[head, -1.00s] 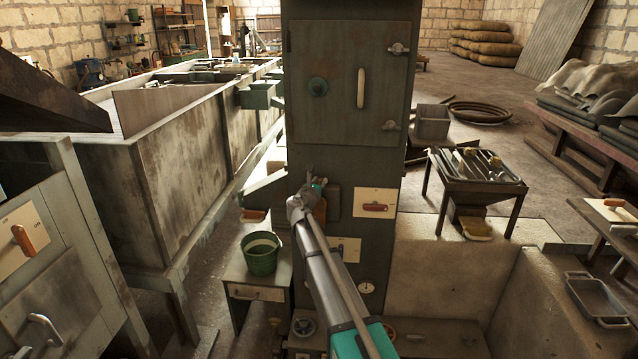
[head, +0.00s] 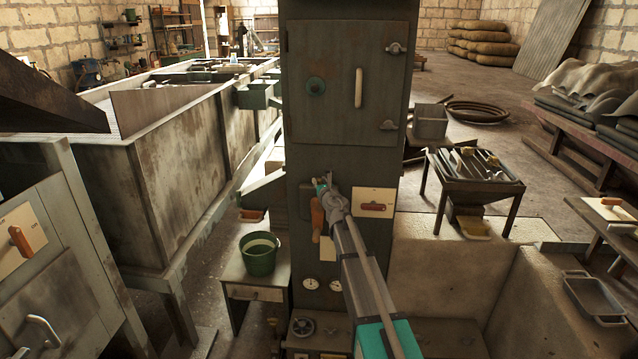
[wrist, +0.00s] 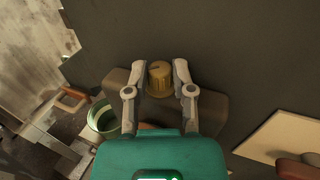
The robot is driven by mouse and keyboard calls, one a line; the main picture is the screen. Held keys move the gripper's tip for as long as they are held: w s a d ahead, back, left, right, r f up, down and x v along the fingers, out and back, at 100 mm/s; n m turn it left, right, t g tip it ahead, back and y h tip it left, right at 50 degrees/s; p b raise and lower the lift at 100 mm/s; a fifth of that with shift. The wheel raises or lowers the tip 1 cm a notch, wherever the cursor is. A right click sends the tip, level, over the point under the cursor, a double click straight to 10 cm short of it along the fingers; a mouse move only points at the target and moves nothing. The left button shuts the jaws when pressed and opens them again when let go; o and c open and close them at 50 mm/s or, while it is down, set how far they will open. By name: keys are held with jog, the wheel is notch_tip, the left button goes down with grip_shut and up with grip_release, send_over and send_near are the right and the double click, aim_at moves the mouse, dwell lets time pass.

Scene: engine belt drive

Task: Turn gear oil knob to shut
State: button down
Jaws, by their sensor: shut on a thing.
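A ribbed brass knob (wrist: 160,79) with a dark mark on top sits on a brownish box on the dark machine face; I take it for the gear oil knob. In the wrist view my gripper (wrist: 163,73) has one finger on each side of the knob, closed against it. In the head view my gripper (head: 322,184) is at the front of the tall grey-green cabinet (head: 300,163). The knob is too small and covered to make out there, and I see no readable label for it.
An orange handle (head: 318,218) hangs just below my gripper. A cream plate with a red-brown handle (head: 375,206) is close on the right. A green bucket (head: 260,254) stands on a small stand at lower left. Two gauges are below.

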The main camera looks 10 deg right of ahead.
jog(key=shift+d+n+y, duration=0.1)
jog(key=shift+n+y, duration=0.5)
jog(key=shift+y, duration=0.5)
jog(key=shift+n+g+y, duration=0.3)
jog(key=shift+c, duration=2.4)
grip_release()
jog(key=shift+s, duration=0.1)
jog(key=v, duration=1.1)
jog(key=shift+s+d, duration=0.2)
jog(key=shift+s, duration=0.15)
